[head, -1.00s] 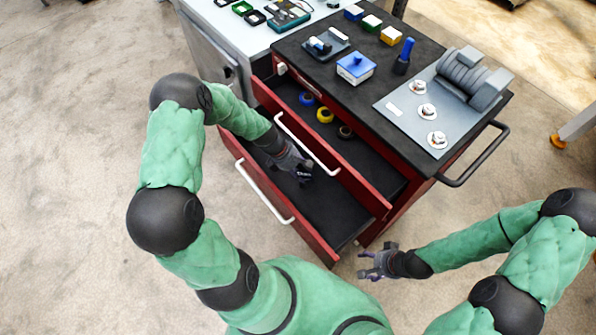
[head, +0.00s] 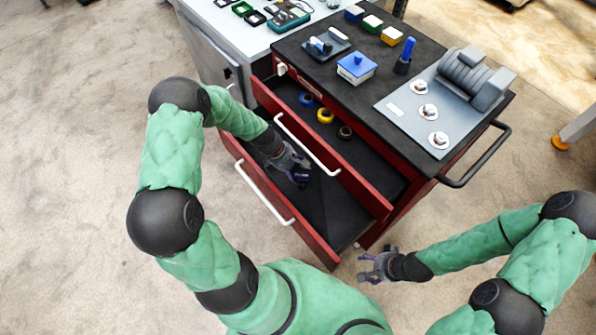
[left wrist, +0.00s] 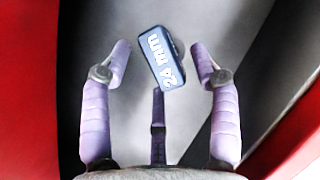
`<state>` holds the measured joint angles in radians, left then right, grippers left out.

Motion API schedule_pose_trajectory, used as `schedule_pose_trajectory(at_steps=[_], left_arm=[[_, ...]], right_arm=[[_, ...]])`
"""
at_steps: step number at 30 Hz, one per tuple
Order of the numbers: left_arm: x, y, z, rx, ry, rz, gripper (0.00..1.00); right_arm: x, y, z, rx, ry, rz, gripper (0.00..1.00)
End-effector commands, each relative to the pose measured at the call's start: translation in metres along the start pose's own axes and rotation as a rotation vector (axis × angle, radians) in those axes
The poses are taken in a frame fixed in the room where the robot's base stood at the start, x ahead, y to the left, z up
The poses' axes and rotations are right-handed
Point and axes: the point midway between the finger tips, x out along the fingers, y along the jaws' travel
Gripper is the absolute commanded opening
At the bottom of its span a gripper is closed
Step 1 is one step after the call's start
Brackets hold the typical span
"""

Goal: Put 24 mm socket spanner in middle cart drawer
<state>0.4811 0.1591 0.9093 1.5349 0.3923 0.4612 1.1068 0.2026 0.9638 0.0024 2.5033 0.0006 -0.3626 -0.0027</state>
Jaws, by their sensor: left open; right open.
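The 24 mm socket spanner shows in the left wrist view as a dark blue block (left wrist: 163,58) with a white "24 mm" label. It lies tilted between my open left fingertips, with gaps at both sides; I cannot tell its height above the grey drawer floor. In the head view it is hidden by my left gripper (head: 298,178). That gripper reaches down into the lower open drawer (head: 328,215) of the red cart, by the upper open drawer's front (head: 345,182). My right gripper (head: 368,267) is open and empty outside the drawers.
The upper open drawer holds blue, yellow and dark tape rolls (head: 325,116). Drawer handles (head: 306,143) and red drawer walls stand close to my left gripper. The black cart top (head: 385,75) carries a blue box (head: 357,67) and a roller (head: 468,75). A side handle (head: 478,165) sticks out right.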

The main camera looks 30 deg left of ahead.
Motion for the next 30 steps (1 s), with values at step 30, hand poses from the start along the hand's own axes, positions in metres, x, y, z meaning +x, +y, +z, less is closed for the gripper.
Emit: schedule_pose_trajectory(at_steps=[30], left_arm=[[-0.116,0.0,0.0,0.0,0.0,0.0,0.61]], right_arm=[[-0.039,-0.014,0.002,0.0,0.0,0.0,0.68]])
